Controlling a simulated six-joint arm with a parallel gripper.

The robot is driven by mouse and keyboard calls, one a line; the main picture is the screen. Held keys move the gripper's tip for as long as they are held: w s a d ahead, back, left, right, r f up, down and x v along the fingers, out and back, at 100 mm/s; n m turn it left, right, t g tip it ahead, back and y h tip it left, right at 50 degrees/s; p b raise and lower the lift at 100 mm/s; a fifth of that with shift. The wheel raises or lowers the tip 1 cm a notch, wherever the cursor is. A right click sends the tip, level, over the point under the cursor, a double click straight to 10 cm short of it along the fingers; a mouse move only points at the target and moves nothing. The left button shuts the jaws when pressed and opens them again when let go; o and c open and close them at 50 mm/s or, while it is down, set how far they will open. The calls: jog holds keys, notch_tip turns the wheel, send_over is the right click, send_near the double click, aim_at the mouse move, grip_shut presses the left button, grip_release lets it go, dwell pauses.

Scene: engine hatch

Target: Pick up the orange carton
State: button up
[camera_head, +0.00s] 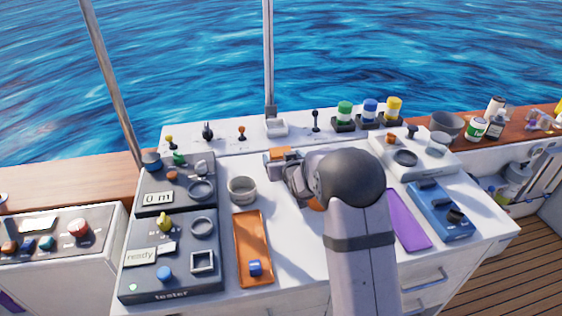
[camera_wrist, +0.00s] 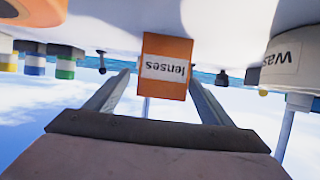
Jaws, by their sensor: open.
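The orange carton (camera_wrist: 167,50) has a white label reading "lenses". In the wrist view, which is upside down, it stands on the white console top, ahead of and between my gripper's (camera_wrist: 158,78) two fingers. The fingers are spread with a gap on each side of it, and I see no contact. In the head view the carton (camera_head: 281,153) shows just beyond my gripper (camera_head: 279,164), low over the console. My wrist and forearm hide part of the area around it.
A round cup (camera_head: 242,190) stands left of my gripper; its label in the wrist view starts "was". An orange tray (camera_head: 252,260) holds a blue piece. A purple tray (camera_head: 409,220) and blue box (camera_head: 441,208) lie right. Colored-top jars (camera_head: 370,110) and levers line the back.

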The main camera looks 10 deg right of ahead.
jog(key=shift+p+x, duration=0.9)
jog(key=shift+x, duration=1.05)
jog(key=shift+w+a, duration=0.15)
jog(key=shift+w, duration=0.5)
jog(key=c, duration=1.2)
